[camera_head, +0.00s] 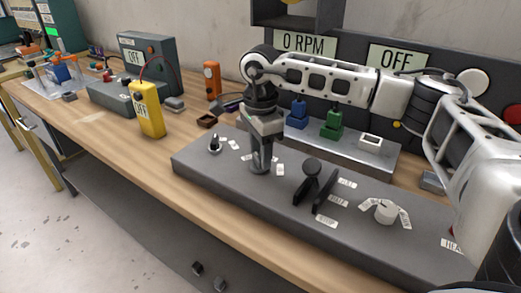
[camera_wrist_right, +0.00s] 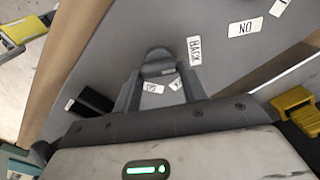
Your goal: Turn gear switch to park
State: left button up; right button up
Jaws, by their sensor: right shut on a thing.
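A grey control panel (camera_head: 225,172) lies on the bench and carries several controls with white labels. My right gripper (camera_head: 261,166) points down over the panel, left of the black levers. In the right wrist view my right gripper (camera_wrist_right: 158,68) is shut on a small grey knob (camera_wrist_right: 157,56); a label reading BACK (camera_wrist_right: 195,50) lies beside it, with two more small labels close by. The gripper hides most of the knob in the head view, and I cannot read its setting. My left gripper is not in view.
Black levers (camera_head: 312,185) and a white round knob (camera_head: 382,211) stand right of the gripper. A small toggle (camera_head: 214,143) is to its left. A green block (camera_head: 332,124) and a blue block (camera_head: 297,114) stand behind. A yellow meter (camera_head: 147,109) is on the bench at left.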

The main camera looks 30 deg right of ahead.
jog(key=m, duration=0.6)
jog(key=shift+s+a, duration=0.1)
jog(key=m, duration=0.5)
jog(key=shift+m, duration=0.4)
dwell(0.3)
jog(key=o, duration=1)
notch_tip(320, 180, up, 16)
jog(key=shift+p, duration=0.5)
jog(key=shift+a, duration=0.1)
